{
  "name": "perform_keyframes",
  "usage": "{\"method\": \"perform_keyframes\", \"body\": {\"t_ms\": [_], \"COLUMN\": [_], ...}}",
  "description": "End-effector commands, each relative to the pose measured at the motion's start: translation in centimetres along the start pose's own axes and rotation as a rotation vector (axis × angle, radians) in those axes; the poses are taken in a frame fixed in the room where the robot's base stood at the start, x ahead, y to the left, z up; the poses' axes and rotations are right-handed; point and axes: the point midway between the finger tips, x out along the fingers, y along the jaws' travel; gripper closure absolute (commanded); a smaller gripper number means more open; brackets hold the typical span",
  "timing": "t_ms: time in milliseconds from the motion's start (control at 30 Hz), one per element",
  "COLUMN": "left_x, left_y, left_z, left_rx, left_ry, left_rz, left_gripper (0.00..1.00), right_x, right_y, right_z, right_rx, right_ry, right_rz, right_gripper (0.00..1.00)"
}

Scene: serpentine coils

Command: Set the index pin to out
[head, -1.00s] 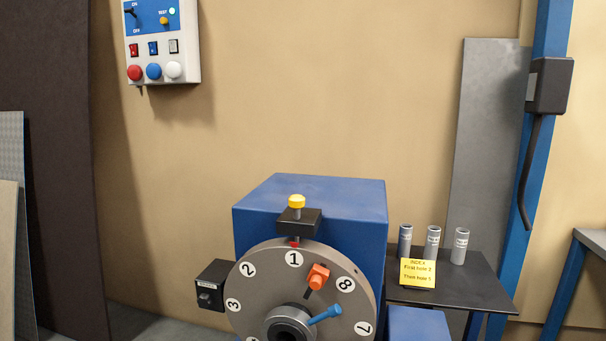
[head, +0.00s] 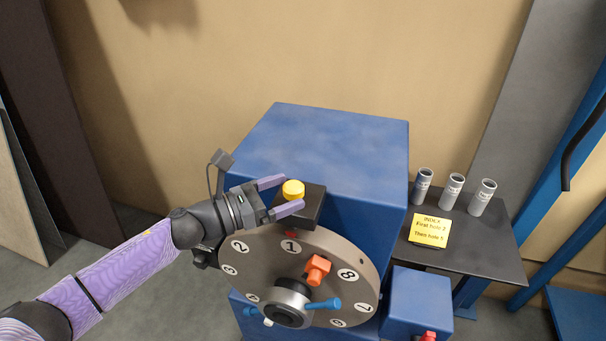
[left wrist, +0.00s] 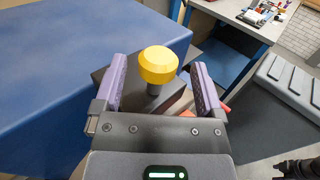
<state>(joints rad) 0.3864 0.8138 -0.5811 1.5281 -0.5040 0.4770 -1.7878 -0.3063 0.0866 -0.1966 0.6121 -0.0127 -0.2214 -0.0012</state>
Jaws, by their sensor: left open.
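The index pin's yellow knob (head: 293,188) stands on a black block (head: 312,207) at the top of the grey numbered dial (head: 345,255). Number 1 is at the top of the dial, just below the block. My left gripper (head: 285,195) is open, with one purple finger on each side of the knob. In the left wrist view the knob (left wrist: 158,66) sits between the two fingers, with visible gaps on both sides. A dark stem shows below the knob.
The blue housing (head: 330,145) stands behind the dial. An orange clamp (head: 317,268) and a blue handle (head: 322,304) stick out from the dial's face. A dark side table (head: 470,245) at right bears several grey cylinders and a yellow note (head: 430,231).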

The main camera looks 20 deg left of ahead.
Motion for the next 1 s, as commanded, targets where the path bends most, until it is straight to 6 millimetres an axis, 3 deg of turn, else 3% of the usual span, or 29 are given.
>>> {"method": "perform_keyframes", "body": {"t_ms": [100, 233, 567, 667, 1000], "left_x": [2.2, 3.5, 4.1, 4.1, 4.1], "left_y": [0.0, 0.0, 0.0, 0.0, 0.1], "left_z": [0.2, 0.0, -0.1, -0.1, -0.1], "left_rx": [-0.001, -0.003, -0.004, -0.004, -0.004], "left_ry": [-0.002, -0.001, 0.001, 0.001, 0.001], "left_rz": [0.0, 0.001, 0.003, 0.003, 0.003], "left_gripper": [0.11, 0.11, 0.11, 0.28, 1.0], "right_x": [-0.4, -0.5, -0.5, -0.5, -0.5], "right_y": [0.0, 0.0, 0.0, 0.0, 0.2], "right_z": [-0.2, -0.4, -0.7, -0.7, -0.7], "right_rx": [0.001, 0.001, 0.001, 0.0, -0.001], "right_ry": [0.003, 0.007, 0.014, 0.014, 0.014], "right_rz": [-0.001, 0.0, 0.0, 0.0, 0.003], "right_gripper": [0.41, 0.41, 0.41, 0.41, 0.41]}}
